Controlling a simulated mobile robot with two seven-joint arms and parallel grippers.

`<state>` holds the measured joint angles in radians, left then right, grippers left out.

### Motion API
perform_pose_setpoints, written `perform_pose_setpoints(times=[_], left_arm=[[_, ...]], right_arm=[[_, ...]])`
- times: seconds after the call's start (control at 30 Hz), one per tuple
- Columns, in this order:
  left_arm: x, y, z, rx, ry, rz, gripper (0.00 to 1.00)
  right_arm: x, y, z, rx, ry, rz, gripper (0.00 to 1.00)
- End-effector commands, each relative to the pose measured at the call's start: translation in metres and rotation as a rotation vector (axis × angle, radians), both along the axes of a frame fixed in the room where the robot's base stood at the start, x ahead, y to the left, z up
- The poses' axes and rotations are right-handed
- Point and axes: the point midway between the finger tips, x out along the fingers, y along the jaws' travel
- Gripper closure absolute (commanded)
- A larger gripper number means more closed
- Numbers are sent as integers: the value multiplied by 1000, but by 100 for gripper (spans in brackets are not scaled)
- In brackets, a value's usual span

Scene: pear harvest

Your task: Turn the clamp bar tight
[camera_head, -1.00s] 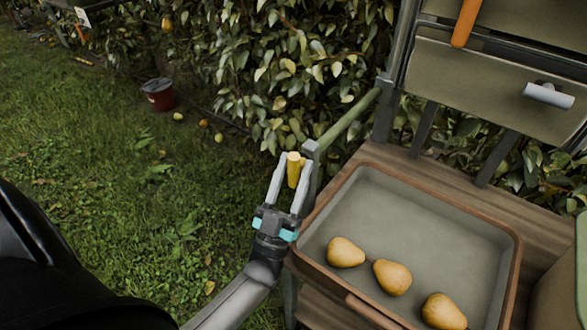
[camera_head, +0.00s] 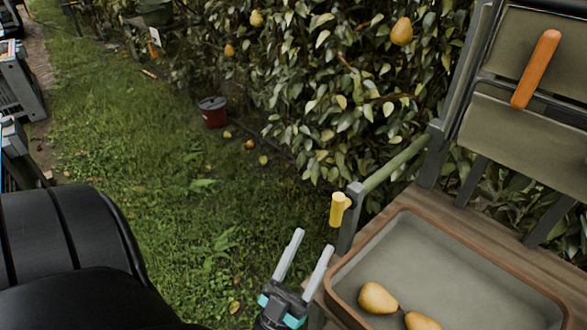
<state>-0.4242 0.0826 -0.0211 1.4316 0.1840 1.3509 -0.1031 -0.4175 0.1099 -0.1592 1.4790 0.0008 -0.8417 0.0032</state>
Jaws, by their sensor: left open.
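The clamp bar appears to be the short yellow bar (camera_head: 338,210) at the top of a grey post at the bench's left corner, beside the green rail. It stands nearly upright, slightly tilted. My left gripper (camera_head: 313,241) is open and empty, below and left of the yellow bar, with a clear gap between them. Its fingers point up and to the right. How tight the clamp is cannot be seen. My right gripper is out of view.
A tray (camera_head: 436,228) with a brown rim holds pears (camera_head: 377,297) on the wooden bench. An orange handle (camera_head: 537,68) is at the upper right. A red bucket (camera_head: 214,113) stands on the grass by the leafy hedge. Open grass lies left of my gripper.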

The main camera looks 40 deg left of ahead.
Motion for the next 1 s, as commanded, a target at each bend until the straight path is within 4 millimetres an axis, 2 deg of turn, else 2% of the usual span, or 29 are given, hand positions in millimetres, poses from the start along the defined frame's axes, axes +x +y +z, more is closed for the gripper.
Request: perform_pose_setpoints(times=[0.03, 0.13, 0.3, 1.0], left_arm=[[-11, -2, 1, -2, 3, 0, 40], [-27, -4, 1, -1, 3, -1, 40], [-43, -6, 0, -1, 1, -1, 40], [-47, -6, 0, 0, 0, 0, 40]], right_arm=[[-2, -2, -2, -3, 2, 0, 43], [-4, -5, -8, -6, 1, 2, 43], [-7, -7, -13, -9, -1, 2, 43], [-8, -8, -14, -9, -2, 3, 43]])
